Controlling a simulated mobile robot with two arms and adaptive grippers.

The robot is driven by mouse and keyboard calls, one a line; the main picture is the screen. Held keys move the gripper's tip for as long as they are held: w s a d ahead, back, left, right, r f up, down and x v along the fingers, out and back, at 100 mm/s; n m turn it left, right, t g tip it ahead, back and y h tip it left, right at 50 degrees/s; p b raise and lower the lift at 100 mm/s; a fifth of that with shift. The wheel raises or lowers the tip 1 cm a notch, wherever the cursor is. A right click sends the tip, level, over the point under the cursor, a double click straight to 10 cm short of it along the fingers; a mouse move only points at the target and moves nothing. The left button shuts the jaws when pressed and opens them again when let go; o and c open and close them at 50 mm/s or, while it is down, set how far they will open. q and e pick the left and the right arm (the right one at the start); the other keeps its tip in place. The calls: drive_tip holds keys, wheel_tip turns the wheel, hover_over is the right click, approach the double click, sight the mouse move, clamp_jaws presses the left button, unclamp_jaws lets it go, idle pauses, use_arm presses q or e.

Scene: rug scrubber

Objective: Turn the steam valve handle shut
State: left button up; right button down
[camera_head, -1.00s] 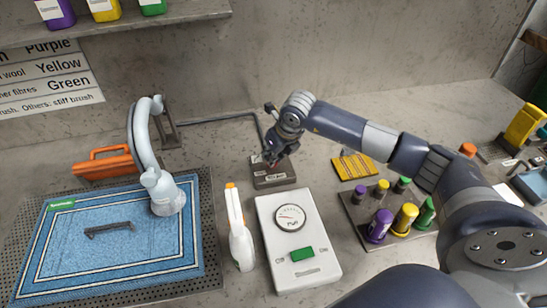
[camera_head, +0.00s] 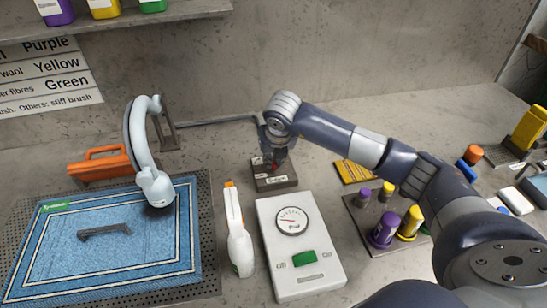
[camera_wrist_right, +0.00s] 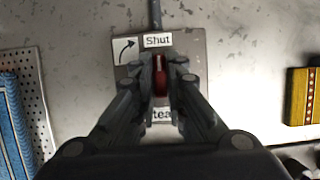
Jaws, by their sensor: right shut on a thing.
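The steam valve is a grey-brown block (camera_head: 275,183) on the bench, with a red handle on top. In the right wrist view, the block's plate (camera_wrist_right: 190,47) has a "Shut" label with a curved arrow and a partly hidden "Steam" label. The red handle (camera_wrist_right: 160,82) lies between the fingers, lengthwise up the picture. My right gripper (camera_head: 272,166) points down over the block and is shut on the handle. In the right wrist view, the gripper (camera_wrist_right: 160,72) hides the handle's sides and much of the plate. My left gripper is not in view.
A white gauge box (camera_head: 300,262) with a green switch and a white spray bottle (camera_head: 239,245) stand in front. A blue rug (camera_head: 150,250) with a pale hose head lies left. Coloured bottles (camera_head: 408,222) and a yellow brush (camera_head: 354,171) are right. A pipe (camera_head: 215,122) runs behind.

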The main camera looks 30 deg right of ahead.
drive_tip(key=shift+f, duration=0.1)
drive_tip(key=c, duration=1.6)
unclamp_jaws()
drive_tip(key=shift+c, duration=0.2)
drive_tip(key=v, duration=1.2)
